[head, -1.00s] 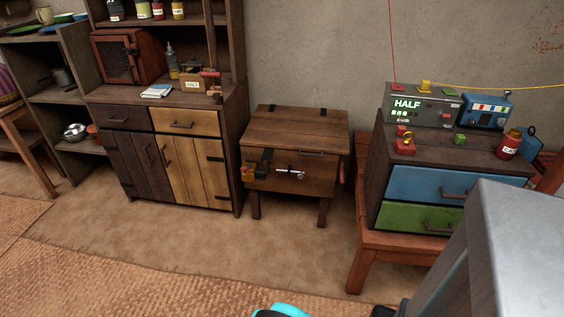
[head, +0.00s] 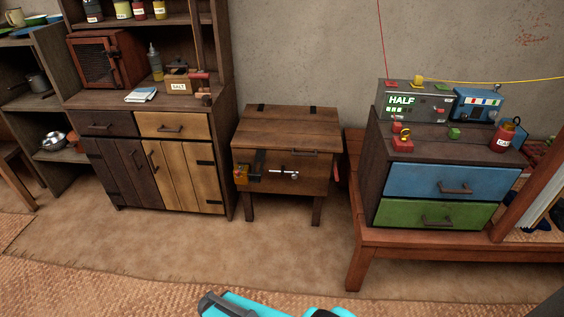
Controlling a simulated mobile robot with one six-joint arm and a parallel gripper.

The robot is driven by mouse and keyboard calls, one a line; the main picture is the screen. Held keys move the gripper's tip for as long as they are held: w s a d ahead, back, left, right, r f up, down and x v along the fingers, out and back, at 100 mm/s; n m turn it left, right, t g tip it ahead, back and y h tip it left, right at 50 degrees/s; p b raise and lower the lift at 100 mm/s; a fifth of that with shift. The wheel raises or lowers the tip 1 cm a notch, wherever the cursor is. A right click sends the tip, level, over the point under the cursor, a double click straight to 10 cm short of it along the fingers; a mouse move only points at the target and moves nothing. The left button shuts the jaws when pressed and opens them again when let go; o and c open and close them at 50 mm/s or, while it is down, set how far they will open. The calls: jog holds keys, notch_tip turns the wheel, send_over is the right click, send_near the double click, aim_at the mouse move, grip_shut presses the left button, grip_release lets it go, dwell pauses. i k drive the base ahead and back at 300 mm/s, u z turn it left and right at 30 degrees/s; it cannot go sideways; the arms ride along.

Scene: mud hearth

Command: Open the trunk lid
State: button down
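The wooden trunk (head: 282,170) stands on short legs against the wall, in the middle of the head view. Its lid (head: 288,127) is down, with two dark hinges at the back edge and a dark handle at the front edge. A metal bolt (head: 283,173) lies across the front face, and a dark strap-like piece with a small yellow and red item sits left of it. A cyan and dark part of my own arm shows at the bottom edge, well in front of the trunk. I cannot make out my gripper's fingers.
A wooden cupboard (head: 180,163) stands close on the trunk's left. On its right, a low red-brown table (head: 400,246) holds a chest with blue and green drawers (head: 440,182). Bare floor (head: 250,248) lies open in front of the trunk.

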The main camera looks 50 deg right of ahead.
aim_at(314, 129)
jog(key=u, duration=0.6)
jog(key=k, duration=0.15)
jog(key=z, duration=1.9)
jog(key=k, duration=0.9)
jog(key=u, duration=0.2)
jog(key=i, duration=0.65)
